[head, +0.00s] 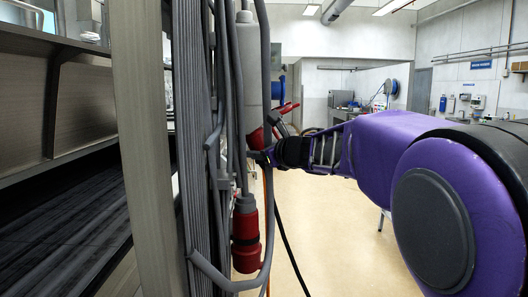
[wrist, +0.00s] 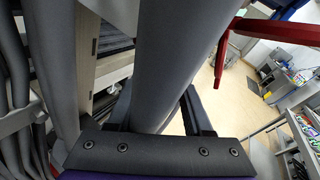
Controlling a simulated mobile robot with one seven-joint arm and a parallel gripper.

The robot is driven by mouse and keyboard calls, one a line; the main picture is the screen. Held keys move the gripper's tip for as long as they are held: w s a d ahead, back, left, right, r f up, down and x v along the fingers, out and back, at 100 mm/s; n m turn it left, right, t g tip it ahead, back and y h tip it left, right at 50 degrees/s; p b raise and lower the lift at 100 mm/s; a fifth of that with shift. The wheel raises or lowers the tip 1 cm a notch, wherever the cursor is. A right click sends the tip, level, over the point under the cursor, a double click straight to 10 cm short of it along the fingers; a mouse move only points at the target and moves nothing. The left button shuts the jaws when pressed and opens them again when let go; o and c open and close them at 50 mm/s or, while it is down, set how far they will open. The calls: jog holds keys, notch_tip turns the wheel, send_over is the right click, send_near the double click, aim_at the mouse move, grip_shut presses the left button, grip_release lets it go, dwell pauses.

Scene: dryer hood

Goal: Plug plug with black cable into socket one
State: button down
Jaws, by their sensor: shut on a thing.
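My gripper (head: 268,155) reaches in from the right in the head view, beside the cable bundle. In the wrist view, my gripper's two black fingers (wrist: 160,115) are on both sides of a thick grey cylinder (wrist: 182,55) and shut on it. I cannot tell whether this cylinder is the plug's body. In the head view, a black cable (head: 287,240) hangs below my gripper to the floor side. A red connector (head: 246,238) with a grey top hangs lower left. A grey cylinder with a red lower end (head: 250,70) is above. Socket one cannot be made out.
Grey vertical cables and a post (head: 150,150) stand close on the left, with shelves (head: 80,100) behind. A blue part (head: 278,88) and red prongs (head: 287,108) are just behind my gripper. In the wrist view, a red piece (wrist: 228,45) is close right. Open floor (head: 335,235) lies right.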

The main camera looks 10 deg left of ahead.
jog(key=shift+s+a+r+p, duration=0.1)
jog(key=shift+a+r+p, duration=0.1)
jog(key=shift+r, duration=0.2)
jog(key=shift+s+a+r+p, duration=0.1)
jog(key=shift+r+p, duration=0.1)
jog(key=shift+r, duration=0.2)
jog(key=shift+a+r, duration=0.1)
jog(key=shift+r, duration=0.15)
jog(key=c, duration=0.5)
grip_release()
jog(key=shift+o, duration=1.4)
jog(key=shift+f, duration=0.1)
jog(key=shift+f, duration=0.1)
